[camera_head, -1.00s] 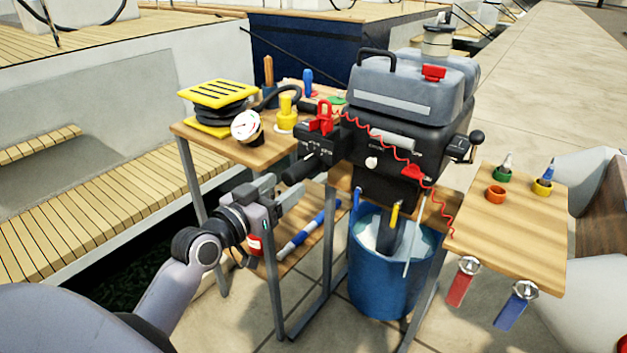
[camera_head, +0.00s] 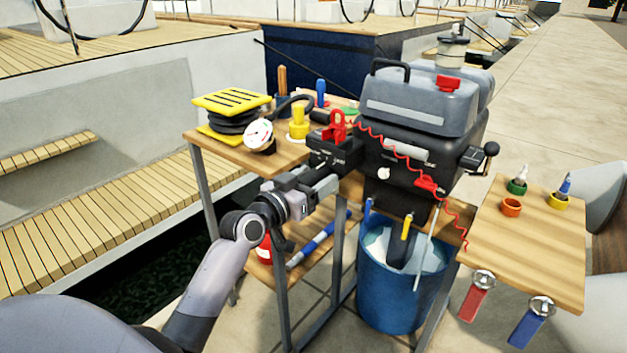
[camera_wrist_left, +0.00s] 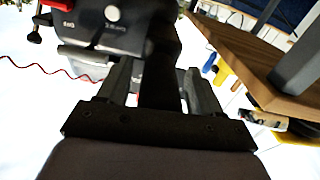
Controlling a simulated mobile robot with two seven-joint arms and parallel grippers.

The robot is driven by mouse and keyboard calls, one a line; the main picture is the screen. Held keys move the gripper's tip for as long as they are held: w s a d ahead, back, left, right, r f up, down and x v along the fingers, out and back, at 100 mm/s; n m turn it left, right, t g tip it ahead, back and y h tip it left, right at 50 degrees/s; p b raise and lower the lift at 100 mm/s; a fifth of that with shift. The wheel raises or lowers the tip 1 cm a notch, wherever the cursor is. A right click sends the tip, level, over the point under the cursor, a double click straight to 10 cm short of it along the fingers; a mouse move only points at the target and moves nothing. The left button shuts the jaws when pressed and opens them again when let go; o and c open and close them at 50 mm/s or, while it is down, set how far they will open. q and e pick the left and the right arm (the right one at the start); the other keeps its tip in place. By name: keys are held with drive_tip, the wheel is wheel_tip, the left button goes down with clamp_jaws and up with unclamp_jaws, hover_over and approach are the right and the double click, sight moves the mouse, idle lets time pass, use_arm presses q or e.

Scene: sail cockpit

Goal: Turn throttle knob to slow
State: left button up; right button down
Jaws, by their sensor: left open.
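The outboard motor (camera_head: 420,135) is black with a grey top and stands over a blue bucket. Its black tiller arm (camera_head: 335,150) points left toward me, with white marks on its side too small to read. The black throttle knob is the round grip at the tiller's end, mostly hidden by my gripper in the head view. In the left wrist view the dark grip (camera_wrist_left: 160,75) runs between my two fingers. My left gripper (camera_head: 318,184) is open, with one finger on each side of the grip; I cannot tell if they touch it. My right gripper is not in view.
A wooden table (camera_head: 235,150) at the left holds a yellow-topped pump and a gauge. A small side table (camera_head: 535,240) stands at the right. A red coiled cord (camera_head: 400,150) crosses the motor front. The blue bucket (camera_head: 395,295) is below.

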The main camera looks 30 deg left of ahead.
use_arm(q)
drive_tip(key=c, duration=1)
drive_tip(key=n+p, duration=0.3)
drive_tip(key=shift+r, duration=0.2)
drive_tip(key=n+p, duration=0.2)
drive_tip(key=n, duration=0.1)
drive_tip(key=shift+f, duration=0.1)
drive_tip(key=shift+n+p, duration=0.4)
drive_tip(key=shift+n, duration=0.5)
